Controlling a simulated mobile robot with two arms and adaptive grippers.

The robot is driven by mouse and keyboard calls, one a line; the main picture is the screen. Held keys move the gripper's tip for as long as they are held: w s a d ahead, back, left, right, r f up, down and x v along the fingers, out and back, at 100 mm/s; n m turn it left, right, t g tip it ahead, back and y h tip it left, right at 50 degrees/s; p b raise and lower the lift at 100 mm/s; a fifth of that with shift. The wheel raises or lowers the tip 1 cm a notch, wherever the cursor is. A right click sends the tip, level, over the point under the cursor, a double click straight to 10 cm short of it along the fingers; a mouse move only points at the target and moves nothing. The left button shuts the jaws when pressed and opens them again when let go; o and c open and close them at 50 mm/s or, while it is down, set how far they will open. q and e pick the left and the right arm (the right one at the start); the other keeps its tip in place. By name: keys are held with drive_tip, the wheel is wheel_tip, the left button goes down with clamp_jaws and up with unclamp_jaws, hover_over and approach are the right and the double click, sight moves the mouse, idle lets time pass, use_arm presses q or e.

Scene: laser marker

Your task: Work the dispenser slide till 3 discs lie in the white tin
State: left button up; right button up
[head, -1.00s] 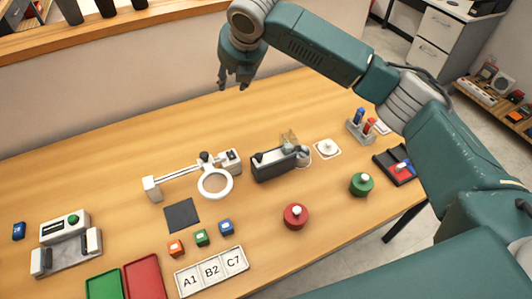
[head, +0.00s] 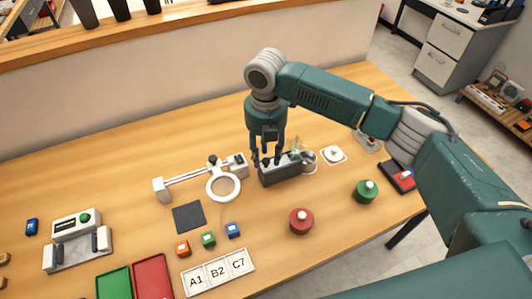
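The dispenser (head: 283,175) is a dark grey block with a lighter top and a clear upright part (head: 297,145) at its back right. It stands on the table right of the ring magnifier. A small pale round container, probably the white tin (head: 310,163), sits against its right end; its inside cannot be made out. My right gripper (head: 267,162) points down over the left end of the dispenser, with its fingers apart. The slide's knob is hidden or too small to make out between the fingers, and contact cannot be told. My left gripper is not in view.
A white lid-like piece (head: 333,154) lies on a pad to the right. A green knobbed weight (head: 366,191) and a red one (head: 301,221) stand in front. The ring magnifier (head: 223,184) stands close on the left. Coloured cubes, trays and a label plate (head: 218,271) lie nearer.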

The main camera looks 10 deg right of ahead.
sight(281, 161)
drive_tip(key=shift+f, duration=0.55)
drive_tip(key=shift+c, duration=0.2)
clamp_jaws()
drive_tip(key=shift+d, duration=0.1)
drive_tip(key=d, duration=0.2)
drive_tip(key=w+d+p, duration=0.1)
drive_tip(key=d, duration=0.1)
drive_tip(key=shift+d, duration=0.2)
drive_tip(key=shift+r, duration=0.1)
